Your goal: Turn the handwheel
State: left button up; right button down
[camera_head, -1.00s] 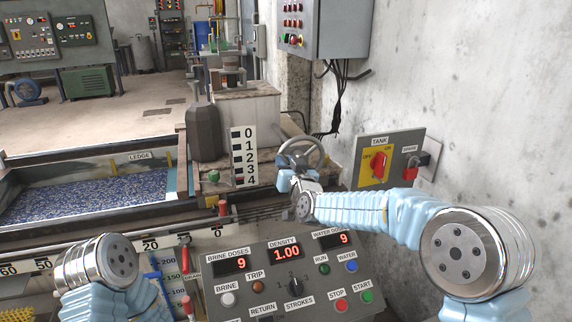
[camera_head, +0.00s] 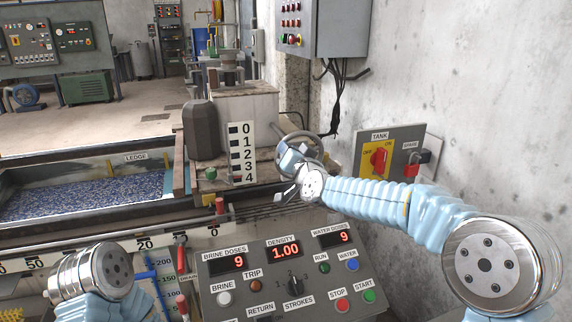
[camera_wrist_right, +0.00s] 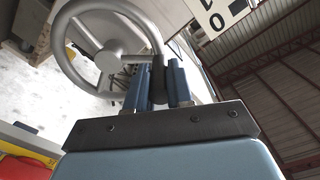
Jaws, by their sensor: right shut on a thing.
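The grey handwheel (camera_head: 303,138) is at the back right of the machine in the head view, partly hidden by my right wrist. In the right wrist view its rim, spokes and hub (camera_wrist_right: 108,58) show clearly. My right gripper (camera_wrist_right: 160,82) is shut on the wheel's rim or a dark grip on it, with the blue fingers on both sides; I cannot tell which part exactly.
A control panel (camera_head: 290,270) with displays and buttons stands in front, below my right arm. A tank switch box (camera_head: 388,158) is on the wall to the right. A numbered scale (camera_head: 241,153) and a dark canister (camera_head: 200,128) stand left of the wheel.

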aim_at(302, 134)
jog(key=m+b, duration=0.1)
jog(key=d+r+m, duration=0.1)
jog(key=m, duration=0.1)
jog(key=d+m+b, duration=0.1)
jog(key=shift+w+d+r+m+b, duration=0.2)
jog(key=shift+w+r+m+b, duration=0.1)
jog(key=shift+w+b, duration=0.1)
jog(key=m, duration=0.1)
jog(key=d+m+b, duration=0.1)
jog(key=d+m, duration=0.1)
jog(key=m, duration=0.1)
jog(key=shift+w+d+r+b, duration=0.1)
jog(key=shift+w+r+b, duration=0.2)
jog(key=shift+w+b, duration=0.1)
pick_arm(q)
jog(key=f, duration=0.1)
jog(key=a+f, duration=0.1)
jog(key=f, duration=0.3)
jog(key=shift+w+a+f, duration=0.15)
jog(key=shift+w+a, duration=0.15)
jog(key=shift+w, duration=0.05)
pick_arm(e)
jog(key=shift+d+m, duration=0.25)
jog(key=shift+m, duration=0.15)
jog(key=c, duration=1)
grip_release()
